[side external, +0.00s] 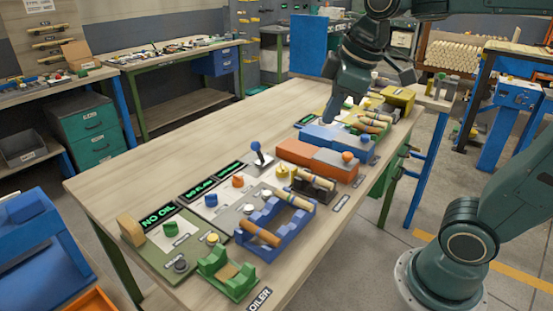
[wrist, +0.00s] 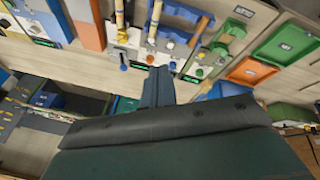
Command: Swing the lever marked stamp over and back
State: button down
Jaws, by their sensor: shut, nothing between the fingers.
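A small upright lever with a blue knob (side external: 257,148) stands on a light plate near the middle of the bench in the side external view. I cannot read a stamp label on it. My gripper (side external: 328,118) is beyond and to the right of this lever, low over the far part of the bench near a blue block-shaped machine (side external: 332,138). In the wrist view my gripper's fingers (wrist: 158,85) are together and hold nothing.
Lit displays, one reading NO OIL (side external: 158,216), stand along the panels. The bench's left strip (side external: 200,135) is bare.

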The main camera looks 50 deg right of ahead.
jog(key=w+d+f+n+g, duration=0.15)
jog(key=w+n, duration=0.55)
jog(key=w, duration=0.8)
jog(key=w+d+f+n+g, duration=0.2)
jog(key=w+f+n, duration=0.5)
jog(key=w, duration=0.5)
jog(key=shift+w+d+f+n, duration=0.2)
jog(key=shift+d+f+n, duration=0.1)
jog(key=shift+f, duration=0.4)
send_over(258, 152)
jog(key=a, duration=0.4)
notch_tip(258, 152, down, 10)
jog(key=shift+d+f, duration=0.25)
jog(key=shift+s, duration=0.1)
